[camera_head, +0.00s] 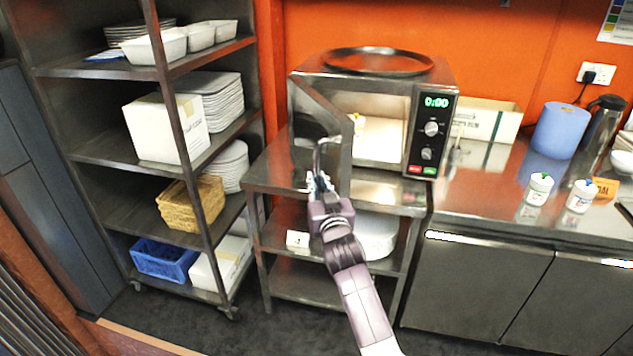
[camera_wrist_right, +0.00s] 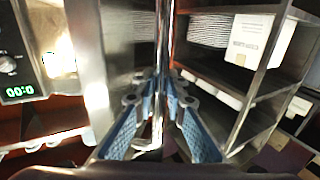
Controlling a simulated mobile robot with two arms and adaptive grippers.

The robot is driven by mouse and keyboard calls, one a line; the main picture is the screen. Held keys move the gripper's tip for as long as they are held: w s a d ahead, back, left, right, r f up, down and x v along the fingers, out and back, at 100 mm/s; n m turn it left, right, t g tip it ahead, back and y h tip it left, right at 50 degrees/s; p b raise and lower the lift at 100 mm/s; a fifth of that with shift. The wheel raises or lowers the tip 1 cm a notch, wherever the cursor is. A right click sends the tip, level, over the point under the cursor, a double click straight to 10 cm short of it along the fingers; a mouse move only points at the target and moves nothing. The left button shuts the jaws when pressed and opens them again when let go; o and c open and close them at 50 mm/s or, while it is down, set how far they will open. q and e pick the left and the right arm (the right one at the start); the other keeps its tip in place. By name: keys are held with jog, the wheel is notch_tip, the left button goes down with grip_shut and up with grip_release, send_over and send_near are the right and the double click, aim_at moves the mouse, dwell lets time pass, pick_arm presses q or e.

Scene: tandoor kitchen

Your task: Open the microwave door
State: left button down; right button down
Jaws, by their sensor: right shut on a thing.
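The microwave (camera_head: 385,115) stands on a steel shelf unit against the orange wall, its lit display reading 0:00. Its door (camera_head: 318,125) is swung partly open toward the left, and the bright inside shows. My right gripper (camera_head: 318,183) is at the door handle (camera_head: 320,155), in front of the door. In the right wrist view the blue-padded fingers of my right gripper (camera_wrist_right: 163,95) are shut on the upright metal handle (camera_wrist_right: 165,40). The microwave's display also shows there at the left, upside down. My left gripper is in neither view.
A steel rack (camera_head: 165,75) with plates, boxes and baskets stands left of the microwave, near the door's swing side. A round tray (camera_head: 378,61) lies on top of the microwave. A counter (camera_head: 480,195) with a blue roll (camera_head: 561,130) and small jars is at the right.

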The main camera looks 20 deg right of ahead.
jog(key=shift+r, duration=0.1)
jog(key=c, duration=2.3)
grip_release()
jog(key=o, duration=0.3)
jog(key=shift+w, duration=0.1)
jog(key=shift+o, duration=0.2)
jog(key=s+a, duration=0.1)
jog(key=s, duration=1.1)
